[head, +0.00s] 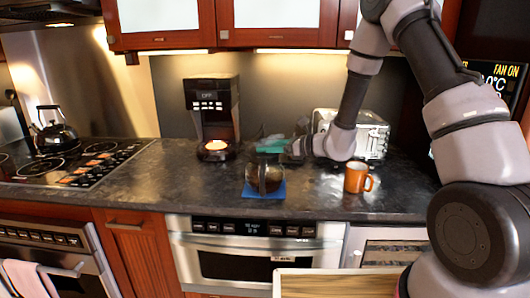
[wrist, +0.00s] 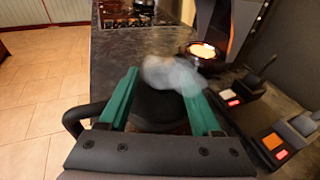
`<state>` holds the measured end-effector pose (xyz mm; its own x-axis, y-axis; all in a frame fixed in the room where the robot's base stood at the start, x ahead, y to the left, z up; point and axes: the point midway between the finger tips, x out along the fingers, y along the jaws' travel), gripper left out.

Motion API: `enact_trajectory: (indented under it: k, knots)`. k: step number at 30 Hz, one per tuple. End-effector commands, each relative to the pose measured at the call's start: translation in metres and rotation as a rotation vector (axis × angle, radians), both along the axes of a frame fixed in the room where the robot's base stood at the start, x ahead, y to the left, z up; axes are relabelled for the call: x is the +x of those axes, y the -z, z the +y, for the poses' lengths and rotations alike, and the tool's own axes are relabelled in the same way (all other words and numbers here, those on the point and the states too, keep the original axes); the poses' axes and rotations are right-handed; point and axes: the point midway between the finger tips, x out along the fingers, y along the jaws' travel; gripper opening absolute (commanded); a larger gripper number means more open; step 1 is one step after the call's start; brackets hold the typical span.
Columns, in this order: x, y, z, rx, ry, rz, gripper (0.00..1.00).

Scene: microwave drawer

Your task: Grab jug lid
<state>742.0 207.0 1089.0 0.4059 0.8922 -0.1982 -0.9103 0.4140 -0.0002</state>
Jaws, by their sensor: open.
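The jug (head: 265,180) is a dark glass carafe on a blue mat (head: 262,190) on the counter. Its dark lid (wrist: 157,106) shows in the wrist view, between and below the two teal fingers of my gripper (wrist: 159,82). The black jug handle (wrist: 73,118) sticks out to the left there. My gripper (head: 270,144) is open, just above the jug in the head view, with its arm coming from the right. A blurred, pale, see-through patch hides part of the space beyond the fingertips. I cannot tell whether the fingers touch the lid.
A coffee maker (head: 212,112) stands behind and left of the jug. An orange mug (head: 357,177) and a silver toaster (head: 372,135) are on the right. A kettle (head: 55,130) sits on the stove (head: 85,162). The counter left of the jug is clear.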

Motion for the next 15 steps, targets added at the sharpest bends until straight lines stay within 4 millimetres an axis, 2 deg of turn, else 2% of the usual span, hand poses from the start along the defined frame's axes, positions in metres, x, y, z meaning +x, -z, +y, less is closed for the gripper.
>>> enact_trajectory:
  k: [5, 8, 10, 11, 15]
  knots:
    - [0.0000, 0.0000, 0.0001, 0.000, 0.000, 0.000, 0.65]
    - [0.0000, 0.0000, 0.0000, 0.000, 0.000, 0.000, 0.31]
    - [0.0000, 0.0001, 0.0000, 0.000, 0.000, 0.000, 0.04]
    - [0.0000, 0.0001, -0.0001, 0.000, 0.000, 0.000, 0.00]
    - [0.0000, 0.0000, -0.0001, 0.000, 0.000, 0.000, 0.00]
